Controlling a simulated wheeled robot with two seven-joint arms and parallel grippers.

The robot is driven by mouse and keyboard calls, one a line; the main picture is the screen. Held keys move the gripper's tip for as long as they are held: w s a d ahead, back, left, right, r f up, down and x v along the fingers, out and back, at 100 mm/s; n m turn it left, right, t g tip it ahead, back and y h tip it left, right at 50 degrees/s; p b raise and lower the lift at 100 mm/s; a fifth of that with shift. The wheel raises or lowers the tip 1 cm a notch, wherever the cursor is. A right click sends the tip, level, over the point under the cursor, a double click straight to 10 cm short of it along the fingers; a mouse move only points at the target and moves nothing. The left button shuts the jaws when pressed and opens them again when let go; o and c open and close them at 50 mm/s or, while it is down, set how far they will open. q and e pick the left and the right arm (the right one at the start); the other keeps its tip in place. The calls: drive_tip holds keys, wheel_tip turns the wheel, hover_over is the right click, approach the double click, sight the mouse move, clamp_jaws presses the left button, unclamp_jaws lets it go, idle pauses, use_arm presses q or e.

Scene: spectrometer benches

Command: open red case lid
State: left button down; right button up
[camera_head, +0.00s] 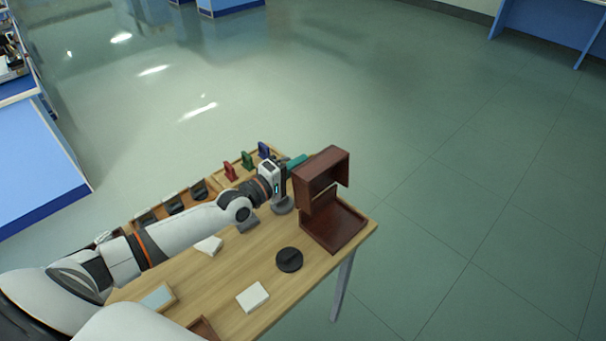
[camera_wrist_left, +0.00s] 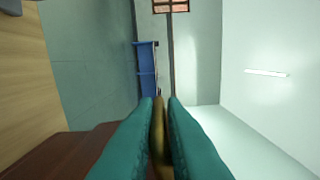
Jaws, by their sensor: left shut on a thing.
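The dark red case stands at the right end of the wooden table, its base (camera_head: 338,228) on the tabletop. Its lid (camera_head: 322,172) is raised and stands up over the rear of the base, so the inside shows. My left gripper (camera_head: 298,161) is at the left edge of the lid with its teal fingers. In the left wrist view, the fingers (camera_wrist_left: 160,105) are closed on a narrow brass-coloured piece (camera_wrist_left: 158,135), with the dark red lid (camera_wrist_left: 75,152) at lower left. How that piece joins the lid is hidden. My right gripper is out of view.
A round black disc (camera_head: 289,260) and white blocks (camera_head: 252,297) lie on the table (camera_head: 225,290). Red, green and blue pieces (camera_head: 247,160) stand in a row behind my left arm. Open floor (camera_head: 460,200) lies right of the table.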

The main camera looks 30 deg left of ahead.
use_arm(q)
drive_tip(key=shift+w+a+f+b, duration=0.15)
drive_tip(key=shift+a+f+b, duration=0.4)
drive_tip(key=shift+b, duration=0.1)
drive_tip(key=shift+f, duration=0.1)
drive_tip(key=c, duration=1.5)
unclamp_jaws()
drive_tip(key=v, duration=1.2)
drive_tip(key=shift+b, duration=0.35)
